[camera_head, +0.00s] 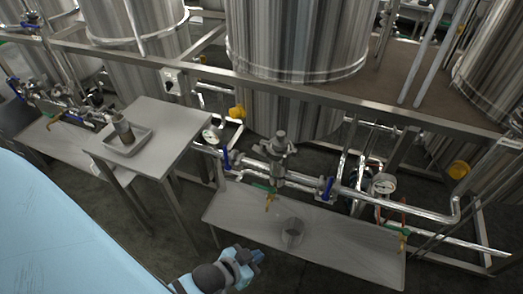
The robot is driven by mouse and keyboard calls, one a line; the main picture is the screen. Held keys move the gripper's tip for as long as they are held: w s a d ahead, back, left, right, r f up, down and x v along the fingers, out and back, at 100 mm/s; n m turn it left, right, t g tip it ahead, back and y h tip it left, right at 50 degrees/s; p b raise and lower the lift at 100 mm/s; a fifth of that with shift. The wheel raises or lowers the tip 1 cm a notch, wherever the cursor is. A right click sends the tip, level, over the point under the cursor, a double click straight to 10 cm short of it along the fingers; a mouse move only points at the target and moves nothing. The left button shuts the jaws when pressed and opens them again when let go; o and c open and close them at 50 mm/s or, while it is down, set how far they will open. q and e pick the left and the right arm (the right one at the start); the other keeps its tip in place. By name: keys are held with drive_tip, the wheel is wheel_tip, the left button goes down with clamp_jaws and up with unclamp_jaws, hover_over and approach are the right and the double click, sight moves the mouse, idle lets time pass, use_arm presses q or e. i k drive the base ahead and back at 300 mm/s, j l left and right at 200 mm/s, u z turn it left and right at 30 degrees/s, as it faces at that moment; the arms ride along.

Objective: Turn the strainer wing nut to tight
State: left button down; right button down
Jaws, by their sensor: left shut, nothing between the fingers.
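The strainer (277,158) is an upright metal fitting in the pipe run, right of centre. Its top part (280,136) carries a small knob-like piece that appears to be the wing nut; its wings and how tight it is are too small to tell. My left gripper (250,257) is at the bottom centre, below and in front of the strainer and well apart from it. Its fingers are shut with nothing held. My right gripper does not show.
A side table (180,125) bears a small tray with a bottle. Tall steel tanks (300,40) stand behind a rail.

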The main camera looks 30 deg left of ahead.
sight(260, 149)
drive_tip(key=k+j+u, duration=0.1)
drive_tip(key=j+u, duration=0.35)
drive_tip(key=j, duration=0.85)
drive_tip(key=i+j+u, duration=0.1)
drive_tip(key=j+u, duration=0.35)
drive_tip(key=j, duration=0.85)
